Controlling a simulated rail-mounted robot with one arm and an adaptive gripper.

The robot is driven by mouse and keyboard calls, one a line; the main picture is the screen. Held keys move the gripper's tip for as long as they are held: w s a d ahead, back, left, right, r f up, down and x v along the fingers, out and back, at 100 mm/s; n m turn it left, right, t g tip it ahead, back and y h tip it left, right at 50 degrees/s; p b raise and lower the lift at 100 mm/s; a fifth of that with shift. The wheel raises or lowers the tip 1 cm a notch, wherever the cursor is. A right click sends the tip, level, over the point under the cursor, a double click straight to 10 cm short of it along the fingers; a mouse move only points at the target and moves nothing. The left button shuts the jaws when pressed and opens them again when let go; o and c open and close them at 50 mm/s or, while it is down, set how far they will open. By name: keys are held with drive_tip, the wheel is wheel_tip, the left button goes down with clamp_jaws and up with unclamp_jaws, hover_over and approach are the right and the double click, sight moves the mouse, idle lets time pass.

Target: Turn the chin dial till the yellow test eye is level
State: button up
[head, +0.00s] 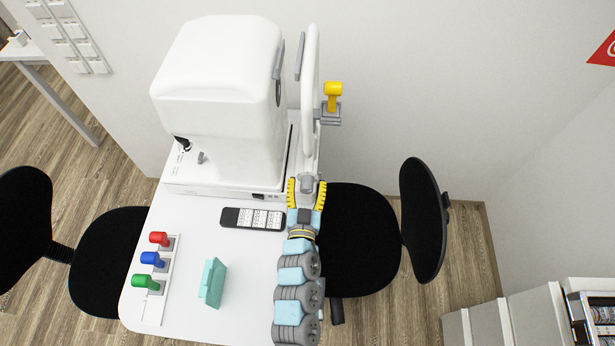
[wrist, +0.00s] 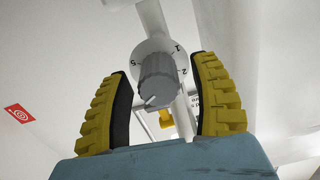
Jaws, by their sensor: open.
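The chin dial (wrist: 157,78) is a grey ribbed knob on a pale plate with small marks, seen in the wrist view. In the head view, the dial (head: 306,184) is at the front of the white chin-rest frame. My gripper (head: 306,190) is open, its yellow-padded fingers on either side of the dial; gaps show beside the knob in the wrist view. The yellow test eye (head: 333,91) sits on a grey bracket at the frame's right side. Part of it shows below the dial in the wrist view (wrist: 166,119). I cannot tell whether it is level.
The white eye-testing machine (head: 215,95) stands on the white table (head: 205,322). A black remote-like object (head: 253,218), a teal case (head: 212,282) and a rack with red (head: 160,239), blue (head: 152,259) and green (head: 146,282) pieces lie on it. Black chairs (head: 423,220) flank the table.

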drive_tip(key=shift+w+d, duration=0.1)
drive_tip(key=shift+w, duration=1.05)
clamp_jaws()
